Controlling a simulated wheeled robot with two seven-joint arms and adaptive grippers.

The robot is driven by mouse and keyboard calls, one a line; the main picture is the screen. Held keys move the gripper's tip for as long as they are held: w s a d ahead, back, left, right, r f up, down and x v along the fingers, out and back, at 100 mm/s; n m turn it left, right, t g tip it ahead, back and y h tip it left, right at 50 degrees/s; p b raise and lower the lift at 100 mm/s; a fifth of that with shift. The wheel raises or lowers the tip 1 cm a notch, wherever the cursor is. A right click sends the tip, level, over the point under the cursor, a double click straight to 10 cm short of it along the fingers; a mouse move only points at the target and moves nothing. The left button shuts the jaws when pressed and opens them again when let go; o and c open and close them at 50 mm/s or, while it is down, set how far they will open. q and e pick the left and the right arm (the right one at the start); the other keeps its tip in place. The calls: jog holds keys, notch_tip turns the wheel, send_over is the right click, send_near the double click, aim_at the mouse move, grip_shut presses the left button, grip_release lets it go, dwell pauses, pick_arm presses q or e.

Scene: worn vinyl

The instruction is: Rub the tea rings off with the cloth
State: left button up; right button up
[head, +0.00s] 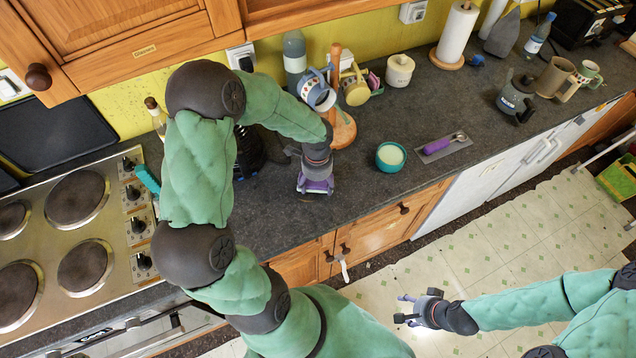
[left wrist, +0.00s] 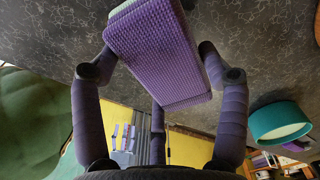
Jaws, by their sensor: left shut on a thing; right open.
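The cloth is a folded purple woven pad (head: 317,187) low over the dark worktop, left of the teal bowl. My left gripper (head: 314,176) is shut on it. In the left wrist view the cloth (left wrist: 158,52) sits between the fingers of my left gripper (left wrist: 152,75), with a pale green layer at its upper edge. I cannot tell whether it touches the worktop (head: 300,221). I cannot make out any tea rings; the arm and cloth hide part of the worktop. My right gripper (head: 418,311) is open and empty, over the floor in front of the cupboards.
A teal bowl (head: 390,158) stands right of the cloth. Further right a purple-handled spoon (head: 438,146) lies on a grey rest. The hob (head: 106,222) is at the left. Worktop in front of the cloth is clear.

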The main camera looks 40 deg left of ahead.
aim_at(326, 207)
pick_arm(q)
jog(key=shift+w+a+p, duration=0.2)
jog(key=shift+w+a, duration=0.2)
jog(key=shift+a, duration=0.4)
jog(key=shift+w+a+p, duration=0.15)
jog(key=shift+w+a, duration=0.3)
jog(key=shift+a, duration=0.35)
jog(key=shift+w+a+p, duration=0.2)
jog(key=shift+w+a, duration=0.2)
jog(key=shift+a, duration=0.4)
jog(key=shift+f+b, duration=0.65)
jog(key=shift+f, duration=0.25)
jog(key=shift+s+d, duration=0.1)
jog(key=shift+d, duration=0.05)
jog(key=shift+s+d+b, duration=0.15)
jog(key=shift+s+d, duration=0.25)
jog(key=shift+d, duration=0.4)
jog(key=shift+s+d+b, duration=0.15)
jog(key=shift+s+d, duration=0.3)
jog(key=shift+d, duration=0.4)
jog(key=shift+s+d+b, duration=0.15)
jog(key=shift+s+d, duration=0.25)
jog(key=shift+d, duration=0.4)
